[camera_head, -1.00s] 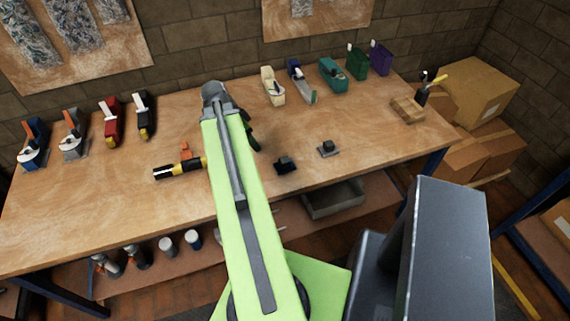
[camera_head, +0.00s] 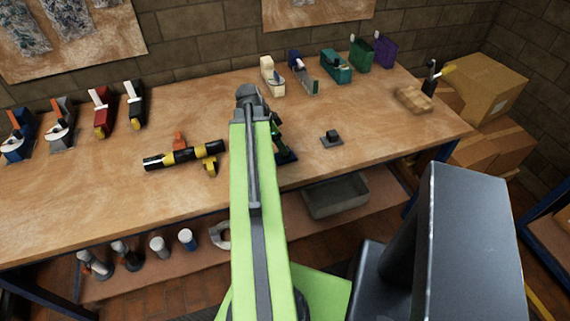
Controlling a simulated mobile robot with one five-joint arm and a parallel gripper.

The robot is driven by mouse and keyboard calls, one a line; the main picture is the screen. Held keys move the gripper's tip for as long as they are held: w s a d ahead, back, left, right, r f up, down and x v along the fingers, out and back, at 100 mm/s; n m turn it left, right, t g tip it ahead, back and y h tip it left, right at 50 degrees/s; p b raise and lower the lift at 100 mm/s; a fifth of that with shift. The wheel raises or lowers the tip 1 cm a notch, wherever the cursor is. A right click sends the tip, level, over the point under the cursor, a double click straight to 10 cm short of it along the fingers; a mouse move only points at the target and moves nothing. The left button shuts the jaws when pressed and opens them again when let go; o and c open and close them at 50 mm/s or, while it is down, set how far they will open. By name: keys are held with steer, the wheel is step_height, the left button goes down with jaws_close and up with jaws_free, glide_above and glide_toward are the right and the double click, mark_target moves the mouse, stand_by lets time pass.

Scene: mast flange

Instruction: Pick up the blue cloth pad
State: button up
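A small dark blue pad (camera_head: 288,158), which looks like the blue cloth pad, lies on the wooden workbench (camera_head: 215,195) just right of my lime-green arm. The arm and a dark green part beside it cover much of the pad. That dark green part (camera_head: 277,136) seems to be my gripper, reaching down at the pad. I cannot tell whether it touches the pad. Its fingertips are too small and hidden to show whether they are open or shut.
A grey pad with a dark knob (camera_head: 332,139) lies to the right. A black and yellow tool (camera_head: 185,155) lies left of my arm. Tape dispensers and staplers line the bench's back. A wooden block (camera_head: 414,99) sits at right. A grey bin (camera_head: 335,195) is below.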

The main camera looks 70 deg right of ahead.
steer(key=shift+f, duration=0.2)
steer(key=b+x, duration=0.4)
steer(key=x, duration=0.1)
steer(key=shift+s+d+f+b, duration=0.1)
steer(key=shift+d+b, duration=0.05)
steer(key=shift+b, duration=0.2)
jaws_close()
